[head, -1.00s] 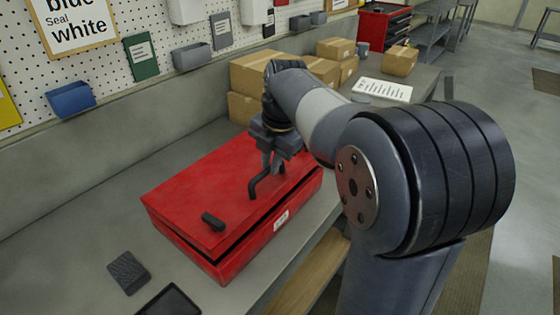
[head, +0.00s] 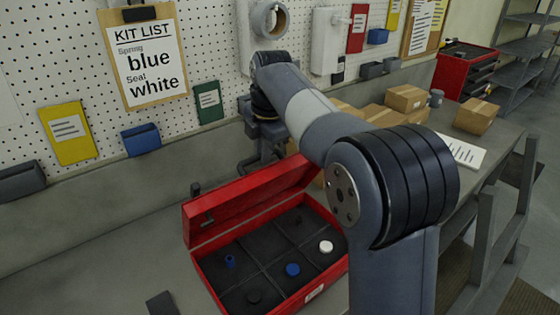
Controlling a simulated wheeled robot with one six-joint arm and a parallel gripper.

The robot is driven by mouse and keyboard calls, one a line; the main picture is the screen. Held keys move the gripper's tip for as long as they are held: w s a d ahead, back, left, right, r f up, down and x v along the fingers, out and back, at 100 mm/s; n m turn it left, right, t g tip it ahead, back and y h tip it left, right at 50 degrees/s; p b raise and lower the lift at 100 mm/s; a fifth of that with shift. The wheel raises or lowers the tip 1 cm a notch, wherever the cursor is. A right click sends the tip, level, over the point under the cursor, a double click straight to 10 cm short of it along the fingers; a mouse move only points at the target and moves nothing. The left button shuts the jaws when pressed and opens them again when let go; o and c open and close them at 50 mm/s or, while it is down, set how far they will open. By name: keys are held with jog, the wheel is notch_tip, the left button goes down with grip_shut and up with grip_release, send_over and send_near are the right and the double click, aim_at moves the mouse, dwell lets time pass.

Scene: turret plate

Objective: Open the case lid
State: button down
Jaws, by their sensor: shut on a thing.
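The red case (head: 322,284) stands on the bench with its lid (head: 240,203) raised along the back side, tilted up and leaning back. My gripper (head: 262,162) is behind the lid's upper edge, shut on the dark lid handle (head: 245,167); the arm and lid partly hide the fingers. Inside the divided dark tray are a small blue part (head: 230,262), a blue round piece (head: 292,269), a white round piece (head: 326,246) and dark pieces (head: 254,296).
A clipboard kit list (head: 150,58) on the pegboard reads spring blue, seal white. Cardboard boxes (head: 406,97) stand behind my arm to the right. A dark flat object (head: 163,304) lies at the front left. The bench left of the case is clear.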

jog(key=w+a, duration=0.5)
jog(key=w, duration=0.2)
jog(key=shift+w+a+f, duration=0.4)
jog(key=shift+f, duration=0.05)
jog(key=c, duration=1.8)
grip_release()
jog(key=shift+o, duration=1.4)
jog(key=shift+w, duration=0.15)
jog(key=shift+o, duration=0.6)
jog(key=shift+r, duration=0.2)
jog(key=shift+r, duration=0.1)
jog(key=shift+d, duration=0.1)
